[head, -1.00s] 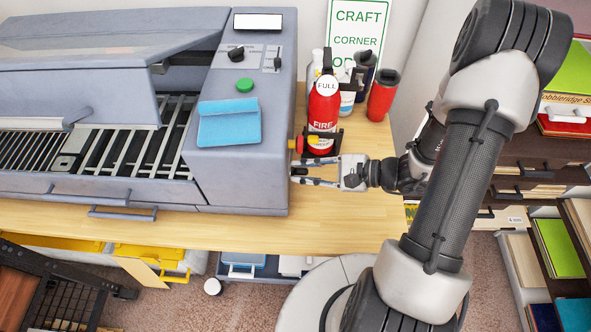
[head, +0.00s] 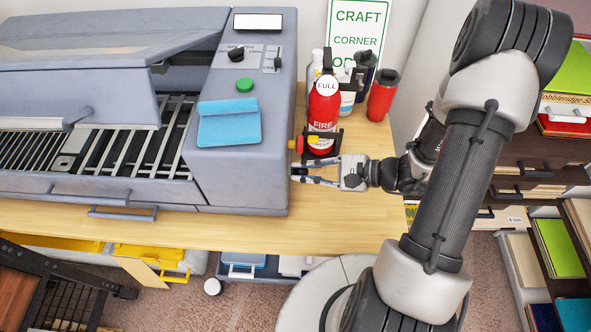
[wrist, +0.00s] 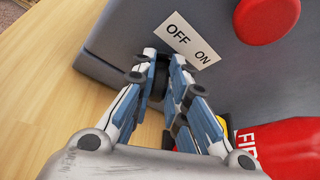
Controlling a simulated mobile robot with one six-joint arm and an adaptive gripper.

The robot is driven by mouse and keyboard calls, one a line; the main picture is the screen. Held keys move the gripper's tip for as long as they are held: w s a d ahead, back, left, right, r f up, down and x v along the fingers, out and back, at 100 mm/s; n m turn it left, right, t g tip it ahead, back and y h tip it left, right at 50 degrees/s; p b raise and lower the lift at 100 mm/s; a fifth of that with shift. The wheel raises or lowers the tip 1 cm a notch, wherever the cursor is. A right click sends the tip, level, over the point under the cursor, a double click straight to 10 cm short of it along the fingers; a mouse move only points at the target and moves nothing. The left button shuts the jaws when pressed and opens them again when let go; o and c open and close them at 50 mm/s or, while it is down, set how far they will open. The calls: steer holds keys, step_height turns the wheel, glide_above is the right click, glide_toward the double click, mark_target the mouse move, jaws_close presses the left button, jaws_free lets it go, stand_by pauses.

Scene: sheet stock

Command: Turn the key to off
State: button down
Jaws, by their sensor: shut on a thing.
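The grey machine (head: 240,185) has a white OFF/ON label (wrist: 188,42) on its right side, seen in the wrist view. My gripper (head: 297,174) reaches in from the right, level, to that side panel. In the wrist view, my gripper (wrist: 164,66) has its fingers closed around a small dark piece just below the label, near the OFF end. This appears to be the key (wrist: 158,86). The fingers hide most of it, so I cannot tell which way it points.
A red knob (wrist: 268,18) protrudes beside the label. A red fire extinguisher (head: 323,112) stands close behind my gripper; it also shows in the wrist view (wrist: 290,145). A red tumbler (head: 382,98) is farther back. The wooden table (head: 335,225) is clear in front.

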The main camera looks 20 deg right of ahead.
steer(key=shift+f+n+b, duration=0.2)
steer(key=shift+n+b, duration=0.1)
steer(key=shift+b, duration=0.5)
steer(key=n+b, duration=0.1)
steer(key=b, duration=0.1)
steer(key=n+t+b, duration=0.1)
steer(key=b, duration=0.2)
steer(key=t+b, duration=0.1)
steer(key=b, duration=0.1)
steer(key=shift+s+f+n, duration=0.25)
steer(key=shift+n, duration=0.15)
steer(key=shift+s+a+n+t+b, duration=0.1)
steer(key=shift+n+t+b, duration=0.2)
steer(key=shift+n+b, duration=0.2)
steer(key=c, duration=1.5)
jaws_free()
steer(key=shift+r, duration=0.1)
steer(key=shift+o, duration=0.2)
steer(key=o, duration=0.5)
